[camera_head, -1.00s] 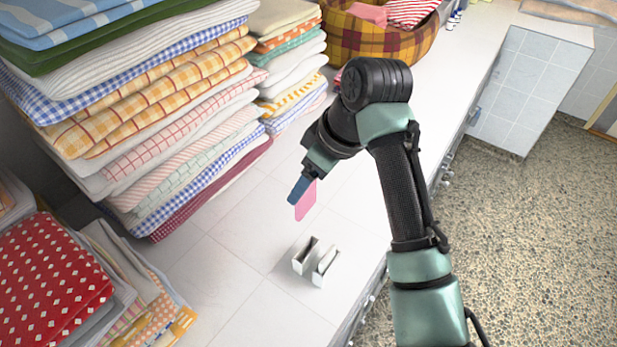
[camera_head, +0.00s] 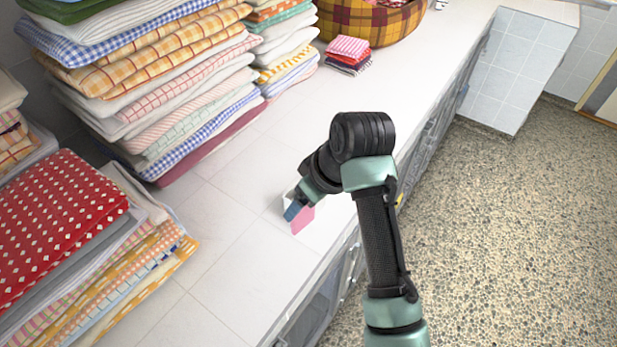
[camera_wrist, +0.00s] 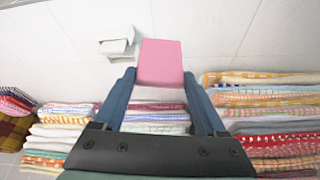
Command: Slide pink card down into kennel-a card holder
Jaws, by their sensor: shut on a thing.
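The pink card (camera_head: 302,221) hangs from the blue fingers of my gripper (camera_head: 294,211), which is shut on it. In the wrist view the pink card (camera_wrist: 160,62) sticks out flat between the two fingertips (camera_wrist: 159,80). A small white card holder with upright plates (camera_wrist: 117,45) stands on the counter, just left of the card in the wrist view, with a gap between them in the picture. In the head view my gripper hides most of the holder; a white edge (camera_head: 286,197) shows beside it. The height of the card above the holder is unclear. No kennel label is readable.
Tall folded towel stacks (camera_head: 170,95) stand at the counter's back left. A red dotted towel pile (camera_head: 60,225) lies at the left. A plaid basket (camera_head: 370,22) and small folded cloths (camera_head: 348,55) are farther back. The white counter (camera_head: 230,265) is clear around the holder; its edge is close on the right.

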